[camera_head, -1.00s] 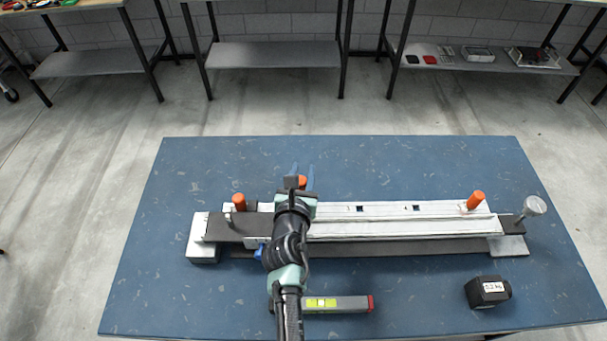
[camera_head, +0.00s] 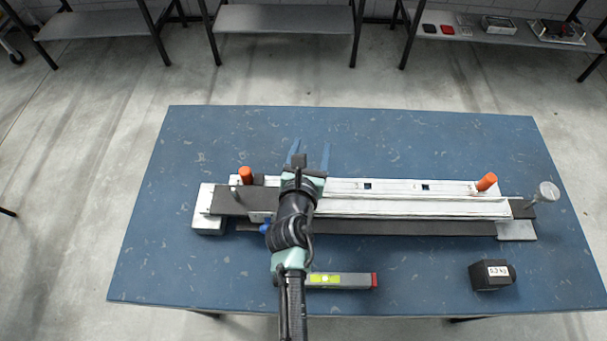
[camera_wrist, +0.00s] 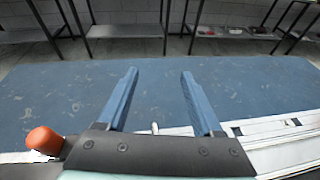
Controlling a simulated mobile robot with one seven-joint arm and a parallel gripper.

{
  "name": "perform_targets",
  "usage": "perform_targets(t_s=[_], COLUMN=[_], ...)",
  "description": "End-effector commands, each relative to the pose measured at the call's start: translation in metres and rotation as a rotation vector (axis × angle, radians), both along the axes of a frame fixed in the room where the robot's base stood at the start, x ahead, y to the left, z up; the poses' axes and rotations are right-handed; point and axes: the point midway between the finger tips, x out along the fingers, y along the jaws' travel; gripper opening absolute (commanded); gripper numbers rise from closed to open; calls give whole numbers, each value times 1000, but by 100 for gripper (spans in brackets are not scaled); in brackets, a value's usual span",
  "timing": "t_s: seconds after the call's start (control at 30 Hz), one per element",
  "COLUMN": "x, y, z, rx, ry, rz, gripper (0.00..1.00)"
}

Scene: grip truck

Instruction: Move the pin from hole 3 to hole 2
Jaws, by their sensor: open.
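My gripper (camera_head: 308,154) is open, its two blue fingers pointing to the far side above the rail's left half. Another orange pin (camera_head: 486,182) leans at the right end. The white rail (camera_head: 400,208) has two empty square holes, one nearer the middle (camera_head: 367,186) and one further right (camera_head: 425,188). My wrist hides part of the rail, and no pin shows there.
The rail rests on pale blocks (camera_head: 516,231) on the blue table (camera_head: 400,140). A round-headed screw (camera_head: 547,191) stands at its right end. A spirit level (camera_head: 341,281) lies in front, beside my arm. A black weight (camera_head: 491,275) sits front right. The table's far side is clear.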

Motion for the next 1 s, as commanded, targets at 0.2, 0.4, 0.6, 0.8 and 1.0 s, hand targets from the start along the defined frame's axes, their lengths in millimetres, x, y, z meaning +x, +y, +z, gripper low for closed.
perform_targets(t_s=[0.2,0.4,0.6,0.8,1.0], x=[-60,-87,-105,-109,-109], y=[12,15,17,16,16], z=[-21,2,19,28,30], rx=[-9,-5,0,0,1], ry=[73,45,23,10,6], rz=[10,9,9,6,5], gripper=[68,68,68,68,68])
